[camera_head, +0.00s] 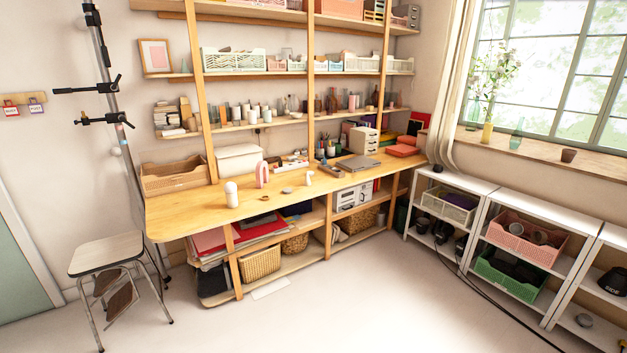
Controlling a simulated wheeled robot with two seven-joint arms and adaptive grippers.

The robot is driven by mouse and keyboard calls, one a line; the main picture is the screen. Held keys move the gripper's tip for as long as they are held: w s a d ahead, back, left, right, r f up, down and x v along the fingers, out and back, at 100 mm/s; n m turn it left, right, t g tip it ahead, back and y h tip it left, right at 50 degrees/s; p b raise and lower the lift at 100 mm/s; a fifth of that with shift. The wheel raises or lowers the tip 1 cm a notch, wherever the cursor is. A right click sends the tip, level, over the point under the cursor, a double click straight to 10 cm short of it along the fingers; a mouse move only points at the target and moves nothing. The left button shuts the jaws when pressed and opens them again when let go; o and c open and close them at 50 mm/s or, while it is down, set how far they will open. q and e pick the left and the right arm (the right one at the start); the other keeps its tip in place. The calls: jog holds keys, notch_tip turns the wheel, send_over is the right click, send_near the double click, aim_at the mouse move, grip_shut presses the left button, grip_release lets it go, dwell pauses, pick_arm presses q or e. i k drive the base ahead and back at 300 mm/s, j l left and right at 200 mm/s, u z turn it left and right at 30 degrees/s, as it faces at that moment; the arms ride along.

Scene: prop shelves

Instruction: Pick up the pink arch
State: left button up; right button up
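The pink arch (262,174) stands upright on the wooden desk (178,217), toward the left half of the desktop. A white rounded cylinder (231,194) stands to its left and nearer the front edge. A small white curved piece (309,177) stands to its right, with a flat pale disc (287,190) between them. Neither of my grippers shows in the head view.
A stool (106,253) stands at the left, beside a black-clamped metal pole (118,122). White shelves (484,186) with crates line the right wall. A wooden tray (175,177) lies at the desk's back left. The floor (330,300) before the desk is mostly clear.

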aim_at(261, 170)
jog(key=i, duration=1)
jog(key=i+l+u, duration=0.15)
jog(key=i, duration=0.85)
jog(key=i+l+u, duration=0.2)
jog(key=i, duration=0.2)
jog(key=i+u, duration=0.15)
jog(key=i, duration=0.25)
jog(key=i+l+u, duration=0.2)
jog(key=i, duration=0.2)
